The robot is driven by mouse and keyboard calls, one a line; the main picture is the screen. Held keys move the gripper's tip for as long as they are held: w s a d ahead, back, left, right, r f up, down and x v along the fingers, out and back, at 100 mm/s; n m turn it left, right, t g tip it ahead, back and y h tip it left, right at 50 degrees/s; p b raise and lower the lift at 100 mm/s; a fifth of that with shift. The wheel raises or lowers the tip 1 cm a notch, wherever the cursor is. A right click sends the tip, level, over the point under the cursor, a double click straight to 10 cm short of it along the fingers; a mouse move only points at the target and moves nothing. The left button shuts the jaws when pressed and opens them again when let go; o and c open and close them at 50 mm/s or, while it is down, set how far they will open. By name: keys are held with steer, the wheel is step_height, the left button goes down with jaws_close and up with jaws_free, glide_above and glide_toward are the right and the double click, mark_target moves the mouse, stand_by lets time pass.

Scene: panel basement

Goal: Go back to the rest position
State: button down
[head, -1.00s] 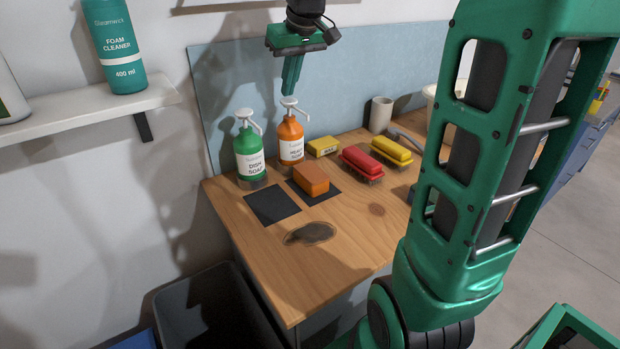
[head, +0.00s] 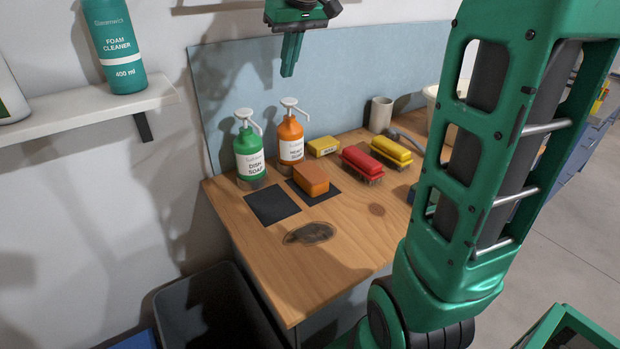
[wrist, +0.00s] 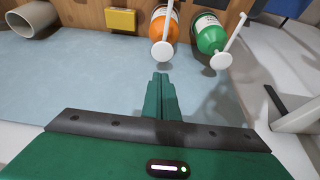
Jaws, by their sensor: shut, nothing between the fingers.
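My gripper (head: 288,74) is shut and empty, high above the back of the wooden table (head: 330,275) in the head view. Its fingertips point down and stand clear above the orange pump bottle (head: 291,140). In the wrist view my gripper (wrist: 161,78) shows its two green fingers pressed together, with nothing between them. The orange bottle (wrist: 165,25) and the green dish soap bottle (wrist: 211,35) appear beyond the fingertips there, apart from them. The green bottle (head: 250,152) stands upright left of the orange one in the head view.
An orange block (head: 312,178) sits on a dark square; another dark square (head: 272,205) is bare. Red (head: 362,160) and yellow (head: 391,150) brushes, a yellow box (head: 323,146) and a cup (head: 381,114) stand rightward. A shelf (head: 90,117) holds a foam cleaner can (head: 114,45).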

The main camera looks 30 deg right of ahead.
steer(key=shift+r, duration=0.75)
steer(key=s+f+m+g, duration=0.1)
steer(key=s+f+m, duration=0.1)
steer(key=s+f, duration=0.5)
steer(key=s+d+f+m+g, duration=0.1)
steer(key=s+f, duration=0.7)
steer(key=s, duration=0.8)
steer(key=s+d+f+m+g, duration=0.1)
steer(key=s+f+m+g, duration=0.1)
steer(key=s+f, duration=0.6)
steer(key=shift+s+d+f+m+g, duration=0.1)
steer(key=shift+s+m+g, duration=0.2)
steer(key=shift+s, duration=0.55)
steer(key=shift+s+d+m+g, duration=0.1)
steer(key=shift+s+m, duration=0.3)
steer(key=shift+s, duration=0.45)
steer(key=shift+w+f, duration=0.3)
steer(key=shift+w, duration=0.5)
steer(key=shift+s+r, duration=0.1)
steer(key=shift+s, duration=0.05)
